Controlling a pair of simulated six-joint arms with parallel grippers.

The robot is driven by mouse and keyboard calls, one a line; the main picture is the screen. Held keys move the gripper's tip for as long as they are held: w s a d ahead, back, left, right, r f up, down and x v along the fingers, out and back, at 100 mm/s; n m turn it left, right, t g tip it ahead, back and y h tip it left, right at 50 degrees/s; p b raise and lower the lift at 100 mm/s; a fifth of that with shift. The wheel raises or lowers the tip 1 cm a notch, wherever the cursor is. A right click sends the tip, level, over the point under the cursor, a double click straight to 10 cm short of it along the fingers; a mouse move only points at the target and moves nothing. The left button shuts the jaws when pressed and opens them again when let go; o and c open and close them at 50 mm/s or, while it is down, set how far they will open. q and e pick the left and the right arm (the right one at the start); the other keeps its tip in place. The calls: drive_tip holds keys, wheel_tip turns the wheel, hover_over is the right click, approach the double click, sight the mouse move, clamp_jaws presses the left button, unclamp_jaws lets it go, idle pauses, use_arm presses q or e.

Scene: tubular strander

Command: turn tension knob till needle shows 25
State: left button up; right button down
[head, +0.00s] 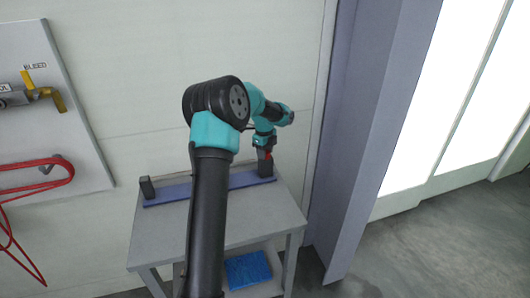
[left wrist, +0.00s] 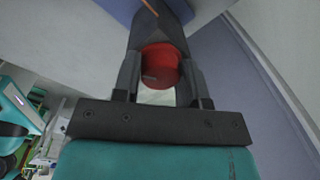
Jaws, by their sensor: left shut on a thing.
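The tension knob (left wrist: 160,64) is a red, round knob with a small dark mark on its face, in the middle of the left wrist view. In the head view only a small red spot of the knob (head: 268,155) shows, at the dark right-hand post. My left gripper (head: 266,153) points down at this post. In the left wrist view its dark fingers (left wrist: 160,78) are shut on the knob, one on each side. No needle or scale can be made out in either view. My right gripper is not in view.
The grey table (head: 272,204) carries a blue rail (head: 170,193) with a dark post (head: 147,187) at its left end. A blue box (head: 248,270) lies on the lower shelf. A wall panel (head: 75,110) with a red hose (head: 40,163) is at left, a blue-grey pillar (head: 365,130) at right.

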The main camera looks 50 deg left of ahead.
use_arm(q)
drive_tip(key=m, duration=0.5)
idle(0.4)
drive_tip(key=o, duration=0.9)
drive_tip(key=r, duration=1.7)
drive_tip(key=shift+s+a+r, duration=0.1)
drive_tip(key=shift+s+r, duration=0.1)
drive_tip(key=shift+s, duration=0.15)
